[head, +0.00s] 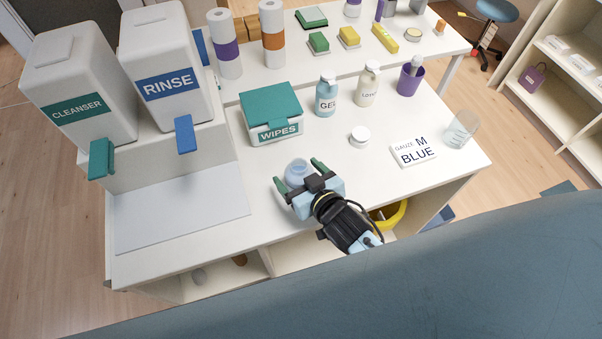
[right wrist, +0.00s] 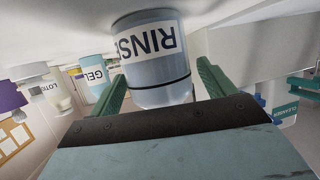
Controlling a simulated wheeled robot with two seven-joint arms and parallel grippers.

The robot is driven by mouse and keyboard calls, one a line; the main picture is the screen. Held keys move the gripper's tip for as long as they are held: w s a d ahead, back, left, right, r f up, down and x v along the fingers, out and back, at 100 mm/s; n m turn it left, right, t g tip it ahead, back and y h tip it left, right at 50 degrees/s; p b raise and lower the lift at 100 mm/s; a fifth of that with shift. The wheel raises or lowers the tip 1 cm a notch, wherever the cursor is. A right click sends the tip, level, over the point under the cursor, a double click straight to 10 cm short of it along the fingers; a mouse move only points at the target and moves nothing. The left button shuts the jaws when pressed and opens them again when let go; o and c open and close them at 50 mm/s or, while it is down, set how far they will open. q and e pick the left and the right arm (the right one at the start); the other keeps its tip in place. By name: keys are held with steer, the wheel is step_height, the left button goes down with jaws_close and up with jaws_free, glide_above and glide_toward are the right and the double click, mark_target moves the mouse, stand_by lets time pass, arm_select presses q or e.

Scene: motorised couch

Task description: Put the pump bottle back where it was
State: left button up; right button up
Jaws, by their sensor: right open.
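A pale blue, see-through vessel (head: 297,170) stands on the white table, in front of the wipes box. In the right wrist view it shows upside down with a label reading RINSE (right wrist: 148,45). My right gripper (head: 301,175) is open, with its green fingers on either side of this vessel; contact cannot be told. Two pump bottles stand farther back: a blue GEL bottle (head: 326,97) and a cream LOTION bottle (head: 367,88). Both also show at the left of the wrist view, GEL (right wrist: 97,75) and LOTION (right wrist: 38,85). My left gripper is out of view.
The teal-lidded WIPES box (head: 271,118) stands just behind. CLEANSER (head: 78,92) and RINSE (head: 167,75) dispensers stand left above a bare tray (head: 180,215).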

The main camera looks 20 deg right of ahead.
steer(key=shift+r, duration=0.25)
steer(key=v, duration=1.2)
